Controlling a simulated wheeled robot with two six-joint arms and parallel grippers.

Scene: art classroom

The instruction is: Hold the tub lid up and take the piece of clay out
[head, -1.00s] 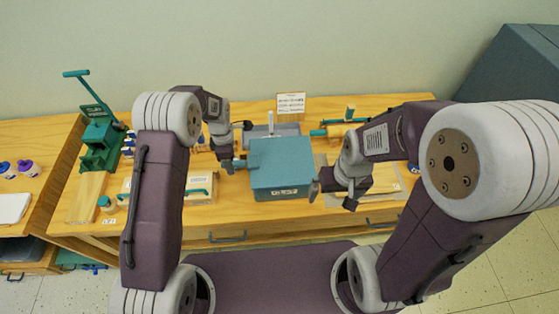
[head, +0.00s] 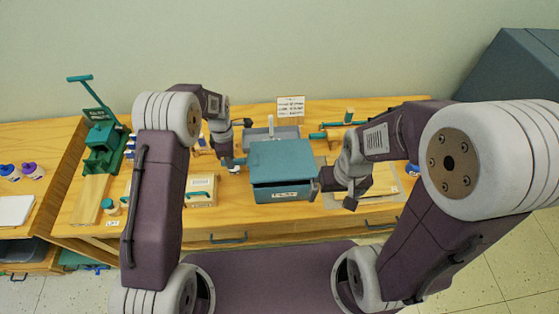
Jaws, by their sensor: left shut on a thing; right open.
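The teal tub (head: 284,193) stands near the front of the wooden table, with a label on its front. Its lid (head: 282,161) is slightly raised, and a dark gap shows under its front edge. My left gripper (head: 236,164) is at the lid's left side, shut on what looks like the lid's handle or edge. My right gripper (head: 318,187) is open beside the tub's right front corner; I cannot tell whether it touches. The piece of clay is not visible; the lid hides the tub's inside.
A green clay press (head: 101,140) stands at the left. A light box with a teal handle (head: 201,190) is left of the tub. Behind are a grey tray (head: 270,132), a sign (head: 291,107) and a roller (head: 338,128). A board (head: 372,180) lies to the right.

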